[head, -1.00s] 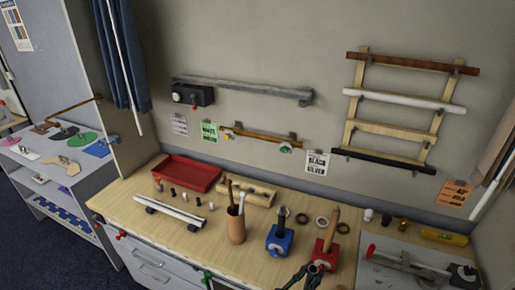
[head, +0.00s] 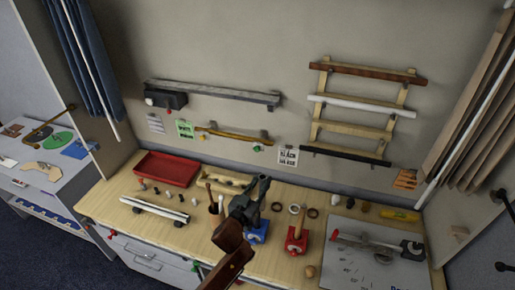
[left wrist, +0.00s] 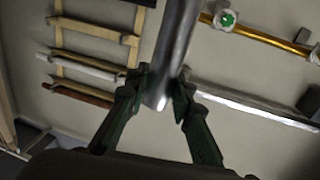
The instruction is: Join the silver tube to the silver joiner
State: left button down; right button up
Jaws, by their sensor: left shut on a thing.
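My left gripper (head: 252,199) is over the blue stand (head: 256,235) in the head view. In the left wrist view its two fingers (left wrist: 160,88) are shut on a silver tube (left wrist: 180,45). The tube's end shows just past the fingertips; the rest runs out of the top of the picture. In the head view the gripper hides the tube, and I cannot tell whether it still stands in the blue stand. Several small pegs or joiners (head: 168,194) stand in a row; I cannot tell which is the silver joiner. My right gripper is not in view.
Pale tubes (head: 154,209) lie on dark rests at the left. A red tray (head: 168,168) is behind. A red stand (head: 296,240) with a wooden stick is right of the blue stand. A grey board (head: 365,262) with a tool is at the right. Rods hang on the wall rack (head: 320,85).

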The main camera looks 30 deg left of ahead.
pick_arm(q)
jog(key=shift+w+a+r+p, duration=1.3)
jog(key=shift+a+r, duration=0.5)
jog(key=shift+r, duration=1.15)
jog(key=shift+y, duration=0.3)
notch_tip(320, 180, down, 6)
jog(key=b, duration=0.3)
jog(key=shift+s+r, duration=0.1)
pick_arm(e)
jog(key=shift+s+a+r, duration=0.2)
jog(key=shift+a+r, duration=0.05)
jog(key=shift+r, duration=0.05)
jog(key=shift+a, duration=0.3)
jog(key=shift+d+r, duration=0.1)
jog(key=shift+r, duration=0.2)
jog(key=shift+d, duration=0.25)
pick_arm(q)
jog(key=shift+p, duration=0.35)
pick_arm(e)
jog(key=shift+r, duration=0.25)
